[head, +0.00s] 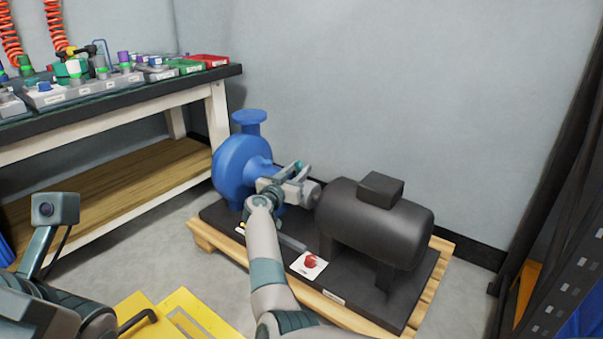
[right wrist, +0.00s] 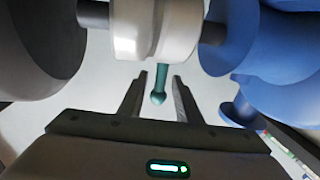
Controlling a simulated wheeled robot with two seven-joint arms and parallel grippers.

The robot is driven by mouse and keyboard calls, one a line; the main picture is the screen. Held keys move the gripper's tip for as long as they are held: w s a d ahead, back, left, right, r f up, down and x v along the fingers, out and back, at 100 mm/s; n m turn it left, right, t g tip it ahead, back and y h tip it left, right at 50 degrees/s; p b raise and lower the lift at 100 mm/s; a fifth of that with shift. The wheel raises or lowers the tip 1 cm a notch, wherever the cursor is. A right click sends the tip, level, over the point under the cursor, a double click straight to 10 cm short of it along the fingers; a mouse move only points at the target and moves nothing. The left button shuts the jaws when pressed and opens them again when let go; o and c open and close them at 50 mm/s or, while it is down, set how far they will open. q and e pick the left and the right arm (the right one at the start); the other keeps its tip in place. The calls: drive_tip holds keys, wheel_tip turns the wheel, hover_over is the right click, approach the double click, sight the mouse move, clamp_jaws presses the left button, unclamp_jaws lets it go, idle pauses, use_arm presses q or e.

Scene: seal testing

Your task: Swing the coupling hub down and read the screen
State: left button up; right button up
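The pale coupling hub (right wrist: 157,30) sits on a shaft between the blue pump (head: 240,172) and the dark motor (head: 372,225). A teal handle with a rounded end (right wrist: 158,97) sticks out from the hub towards my right gripper (right wrist: 159,82). That gripper is open, with one finger on each side of the handle and a visible gap on both sides. In the head view my right arm reaches over the base and partly hides the hub. My left arm shows at the lower left, but its fingers do not. I cannot make out a screen.
The pump and motor stand on a black base plate (head: 420,300) on a wooden pallet (head: 205,237). A red button (head: 311,262) is on the base. A workbench (head: 150,98) with tools stands at the left. A dark rack (head: 570,270) stands at the right.

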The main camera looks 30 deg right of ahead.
drive_tip(key=shift+d, duration=0.15)
clamp_jaws()
